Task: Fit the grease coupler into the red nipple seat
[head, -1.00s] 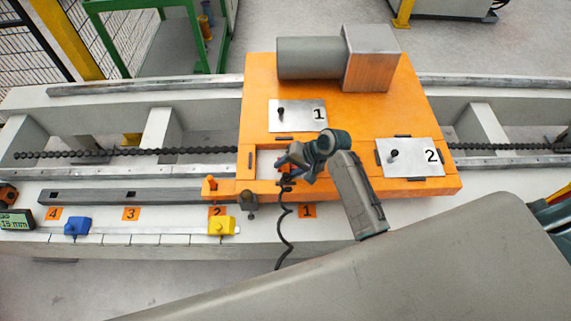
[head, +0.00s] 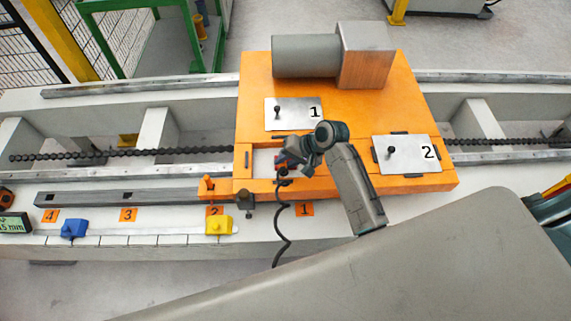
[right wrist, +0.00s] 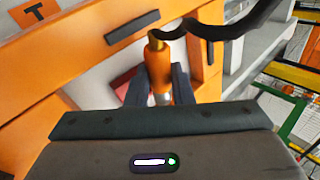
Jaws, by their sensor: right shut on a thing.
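My right gripper (head: 283,163) is over the white opening in the front part of the orange carriage (head: 355,105). In the right wrist view my right gripper (right wrist: 158,88) is shut on the orange grease coupler (right wrist: 157,62), with one dark finger on each side. The coupler has a brass-coloured end with a black hose (right wrist: 215,30) attached. The hose (head: 280,225) hangs over the front edge in the head view. My left gripper is out of view.
Plates marked 1 (head: 290,113) and 2 (head: 408,154) lie on the carriage, with a grey motor block (head: 365,55) behind. A yellow block (head: 218,226) and a blue block (head: 73,229) sit on the front rail. A dark chain (head: 120,153) runs left.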

